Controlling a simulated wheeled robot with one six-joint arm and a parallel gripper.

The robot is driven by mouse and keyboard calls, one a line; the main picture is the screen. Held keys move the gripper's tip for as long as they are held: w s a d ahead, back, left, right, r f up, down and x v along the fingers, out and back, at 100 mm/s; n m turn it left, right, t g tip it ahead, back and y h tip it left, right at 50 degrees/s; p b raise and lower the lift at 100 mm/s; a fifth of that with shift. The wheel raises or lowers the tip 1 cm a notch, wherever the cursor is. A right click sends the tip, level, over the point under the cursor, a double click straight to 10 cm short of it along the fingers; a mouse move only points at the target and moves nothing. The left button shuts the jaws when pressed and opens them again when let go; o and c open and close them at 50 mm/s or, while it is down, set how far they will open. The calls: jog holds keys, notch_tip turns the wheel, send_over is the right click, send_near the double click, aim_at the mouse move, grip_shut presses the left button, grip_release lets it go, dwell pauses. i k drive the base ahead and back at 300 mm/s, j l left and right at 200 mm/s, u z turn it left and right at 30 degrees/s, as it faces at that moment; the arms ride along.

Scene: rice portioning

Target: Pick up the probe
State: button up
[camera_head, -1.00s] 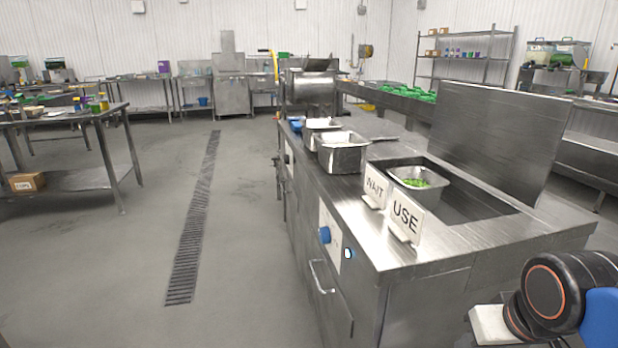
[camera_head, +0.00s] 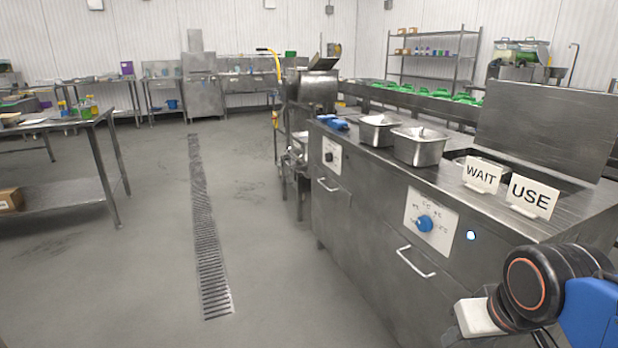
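I cannot make out a probe for certain. A small blue object (camera_head: 333,122) lies on the far left end of the steel counter, beside the metal pans; it is too small to tell whether it is the probe. My gripper is not in view.
The steel counter (camera_head: 345,200) has two metal pans, one (camera_head: 419,147) nearer, and WAIT (camera_head: 481,175) and USE (camera_head: 534,196) signs. A blue knob (camera_head: 425,223) and a handle (camera_head: 416,263) stick out in front. A table (camera_head: 62,187) stands left; the floor between is clear.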

aim_at(338, 124)
jog(key=i+j, duration=0.15)
jog(key=j, duration=0.2)
jog(key=i+j+z, duration=0.1)
jog(key=j, duration=0.25)
jog(key=i+j+z, duration=0.1)
jog(key=i+j, duration=0.3)
jog(key=j, duration=0.3)
